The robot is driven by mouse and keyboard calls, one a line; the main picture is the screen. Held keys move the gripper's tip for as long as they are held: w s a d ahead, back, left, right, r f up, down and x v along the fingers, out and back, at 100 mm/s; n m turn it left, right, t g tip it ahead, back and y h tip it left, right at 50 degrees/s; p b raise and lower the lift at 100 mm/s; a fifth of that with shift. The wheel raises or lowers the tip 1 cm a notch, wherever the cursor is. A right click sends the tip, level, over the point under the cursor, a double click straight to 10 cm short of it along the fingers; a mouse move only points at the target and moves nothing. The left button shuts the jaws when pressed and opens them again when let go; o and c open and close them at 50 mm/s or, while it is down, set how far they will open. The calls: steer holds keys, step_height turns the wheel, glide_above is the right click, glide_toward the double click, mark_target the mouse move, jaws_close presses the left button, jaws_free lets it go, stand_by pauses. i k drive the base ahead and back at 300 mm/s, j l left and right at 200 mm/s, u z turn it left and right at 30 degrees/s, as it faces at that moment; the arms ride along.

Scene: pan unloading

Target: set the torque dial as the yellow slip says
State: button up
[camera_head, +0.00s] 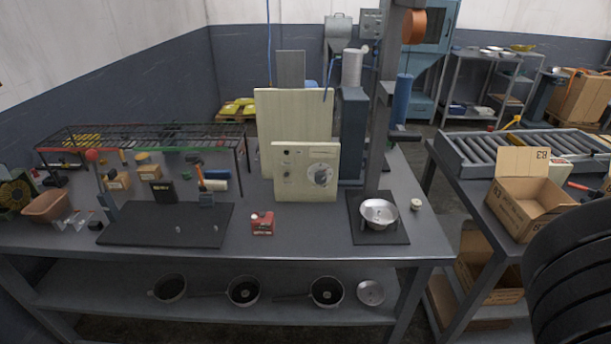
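A cream control panel (290,188) stands upright near the middle of the workbench. A round dial (320,175) with a dark and silver face sits on its right half; its pointer and marks are too small to read. Small knobs or buttons sit on the panel's left half. I cannot pick out a yellow slip with readable writing. My gripper is not in view; a dark ribbed part that looks like my own arm fills the lower right corner.
The workbench (300,232) bears a red box (262,223), a metal bowl (379,213) under a press column, a dark mat (165,222) and a wire rack (150,135). Pans lie on the lower shelf. An open cardboard box (528,205) and roller conveyor (505,147) stand right.

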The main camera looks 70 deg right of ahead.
mark_target(320, 177)
steer(key=z, duration=1.25)
